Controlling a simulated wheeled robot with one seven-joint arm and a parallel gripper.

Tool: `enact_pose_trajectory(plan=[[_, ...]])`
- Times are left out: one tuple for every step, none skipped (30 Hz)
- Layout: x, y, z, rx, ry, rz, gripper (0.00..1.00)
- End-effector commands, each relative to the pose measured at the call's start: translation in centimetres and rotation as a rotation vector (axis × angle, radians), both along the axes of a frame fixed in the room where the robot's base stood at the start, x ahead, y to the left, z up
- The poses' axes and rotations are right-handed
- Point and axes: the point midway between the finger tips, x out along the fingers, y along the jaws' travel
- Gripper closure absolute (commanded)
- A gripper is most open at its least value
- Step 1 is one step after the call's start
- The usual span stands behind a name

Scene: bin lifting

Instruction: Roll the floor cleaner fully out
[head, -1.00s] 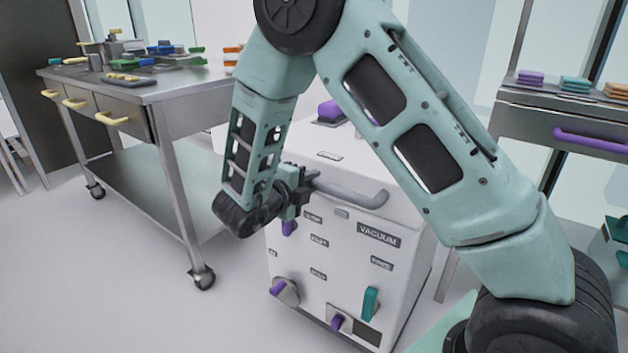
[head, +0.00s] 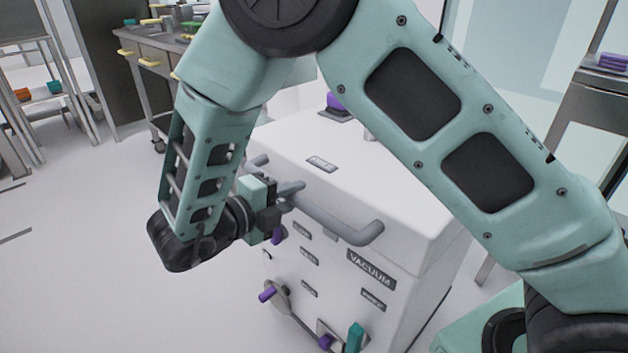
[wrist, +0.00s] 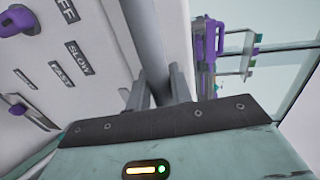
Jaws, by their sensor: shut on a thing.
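The floor cleaner (head: 390,185) is a white box labelled VACUUM, with a grey bar handle (head: 345,228) across its upper front edge. It stands in the middle of the head view, on open floor in front of the tables. My gripper (head: 288,193) is shut on the left part of the handle. The wrist view shows the grey handle (wrist: 146,45) between my two fingers (wrist: 158,90). The white front panel (wrist: 75,40), with labels and a purple knob, is close on the left there. My arm hides part of the cleaner's top and right side.
A metal table (head: 150,45) with yellow-handled drawers stands behind on the left. A second metal table (head: 600,100) stands at the right edge. A shelf rack (head: 50,95) is at the far left. The floor (head: 75,260) at left and front is clear.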

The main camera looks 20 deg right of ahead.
Motion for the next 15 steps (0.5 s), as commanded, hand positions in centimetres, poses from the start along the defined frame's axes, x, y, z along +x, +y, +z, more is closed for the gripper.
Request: enact_pose_trajectory(plan=[[-0.2,0.7,-0.1,0.002,0.001,0.002,1.00],[-0.4,1.1,-0.1,0.002,0.001,0.003,1.00],[-0.5,1.5,-0.1,0.001,0.001,0.002,1.00],[-0.6,1.7,-0.1,0.001,0.001,0.001,1.00],[-0.7,1.9,-0.1,0.000,0.001,0.000,1.00],[-0.8,2.2,-0.1,0.001,0.001,-0.001,1.00],[-0.9,2.4,-0.1,0.001,0.001,-0.001,1.00],[-0.9,2.5,-0.1,0.001,0.001,-0.001,1.00],[-0.9,2.7,-0.1,0.001,0.001,-0.001,1.00],[-1.0,2.8,-0.1,0.001,0.001,-0.001,1.00],[-1.0,2.8,-0.1,0.001,0.000,0.000,1.00],[-1.0,2.9,-0.1,0.001,0.000,0.000,1.00],[-1.1,3.0,-0.1,0.002,0.001,0.000,1.00],[-1.1,3.0,-0.1,0.002,0.001,0.001,1.00],[-1.1,3.0,-0.1,0.003,0.001,0.001,1.00]])
